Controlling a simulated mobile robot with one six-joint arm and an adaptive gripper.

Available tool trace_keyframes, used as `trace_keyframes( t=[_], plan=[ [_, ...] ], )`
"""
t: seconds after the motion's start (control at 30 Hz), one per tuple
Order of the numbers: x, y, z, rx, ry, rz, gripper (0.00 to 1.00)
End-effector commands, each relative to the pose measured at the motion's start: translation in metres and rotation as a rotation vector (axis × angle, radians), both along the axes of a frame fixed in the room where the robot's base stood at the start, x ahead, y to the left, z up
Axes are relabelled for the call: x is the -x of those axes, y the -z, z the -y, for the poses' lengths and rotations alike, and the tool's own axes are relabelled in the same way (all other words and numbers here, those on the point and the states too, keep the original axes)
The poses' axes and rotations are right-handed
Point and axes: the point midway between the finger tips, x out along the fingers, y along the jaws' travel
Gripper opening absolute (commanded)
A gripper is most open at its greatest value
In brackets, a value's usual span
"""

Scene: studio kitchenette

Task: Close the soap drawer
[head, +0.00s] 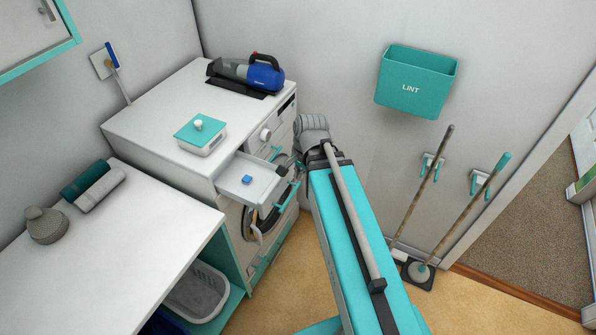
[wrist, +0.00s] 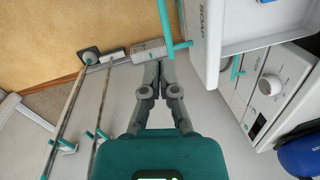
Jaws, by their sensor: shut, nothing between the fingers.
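The soap drawer (head: 262,178) is a white tray pulled out from the front of the white washing machine (head: 150,108). A small blue block (head: 247,180) lies in it. In the wrist view the drawer (wrist: 212,45) is at the upper right, its front marked SOAP. Its teal bar handle (wrist: 164,22) stands out on the left. My gripper (wrist: 153,68) is shut and empty, its fingertips close to the near end of that handle in the picture; I cannot tell whether they touch. In the head view my gripper (head: 292,162) is partly hidden by my wrist, beside the drawer front.
A teal-lidded box (head: 200,133) and a blue handheld vacuum (head: 250,75) stand on the machine. A teal lint bin (head: 415,88) hangs on the wall, with a broom (head: 423,190) and mop (head: 465,220) below. The tan floor (head: 300,285) in front is clear.

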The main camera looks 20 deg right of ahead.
Motion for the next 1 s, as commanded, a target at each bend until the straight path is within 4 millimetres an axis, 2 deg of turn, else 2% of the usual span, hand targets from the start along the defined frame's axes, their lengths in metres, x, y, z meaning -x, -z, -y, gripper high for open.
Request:
trace_keyframes(
  t=[0.7, 1.0],
  plan=[
    [-0.022, -0.002, 0.055, -0.242, 0.965, -0.060, 0.00],
    [-0.028, -0.004, 0.075, -0.341, 1.285, -0.104, 0.00]
  ],
)
